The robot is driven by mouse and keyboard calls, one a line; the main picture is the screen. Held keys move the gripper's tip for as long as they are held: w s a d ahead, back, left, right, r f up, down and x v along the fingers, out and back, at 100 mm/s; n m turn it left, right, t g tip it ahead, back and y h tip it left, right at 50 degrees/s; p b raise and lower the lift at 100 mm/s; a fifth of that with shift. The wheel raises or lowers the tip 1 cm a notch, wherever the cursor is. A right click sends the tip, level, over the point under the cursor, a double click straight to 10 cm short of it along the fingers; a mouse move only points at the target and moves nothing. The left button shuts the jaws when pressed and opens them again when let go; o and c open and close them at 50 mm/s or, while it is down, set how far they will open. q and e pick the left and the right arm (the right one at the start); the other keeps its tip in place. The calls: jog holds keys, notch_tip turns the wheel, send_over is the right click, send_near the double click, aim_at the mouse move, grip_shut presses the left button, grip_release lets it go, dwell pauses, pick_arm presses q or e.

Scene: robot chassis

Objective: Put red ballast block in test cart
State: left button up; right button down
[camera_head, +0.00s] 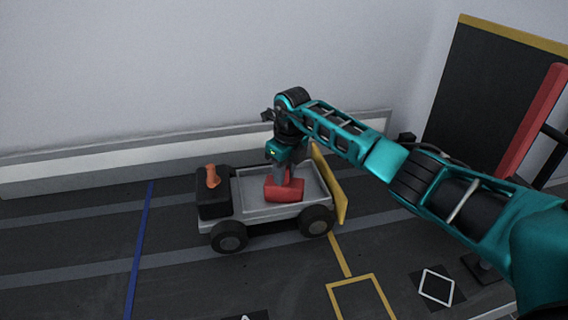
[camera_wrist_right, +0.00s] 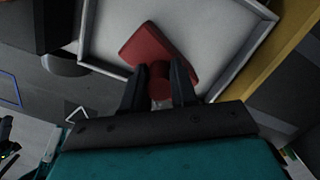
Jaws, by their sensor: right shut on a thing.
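The red ballast block (camera_head: 284,191) is at the test cart's shallow grey tray, towards its right half. My right gripper (camera_head: 290,176) points down from above and is shut on the block's upper part. In the right wrist view the block (camera_wrist_right: 152,50) shows over the tray floor, with its round red handle between the two fingers (camera_wrist_right: 160,88). I cannot tell whether the block's underside touches the tray floor. The test cart (camera_head: 236,212) has black wheels, a black front box and a yellow end panel.
An orange knob (camera_head: 212,176) stands up from the cart's black box, left of the tray. The yellow panel (camera_head: 331,184) rises close to the right of my gripper. A low wall ledge (camera_head: 120,157) runs behind the cart. Floor in front is mostly clear.

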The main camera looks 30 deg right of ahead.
jog(key=shift+w+r, duration=0.15)
jog(key=shift+r, duration=0.1)
pick_arm(q)
jog(key=shift+f, duration=0.1)
pick_arm(e)
jog(key=c, duration=1.4)
grip_release()
jog(key=shift+f, duration=0.35)
pick_arm(q)
jog(key=shift+s, duration=0.1)
pick_arm(e)
jog(key=o, duration=0.5)
jog(key=shift+r, duration=0.1)
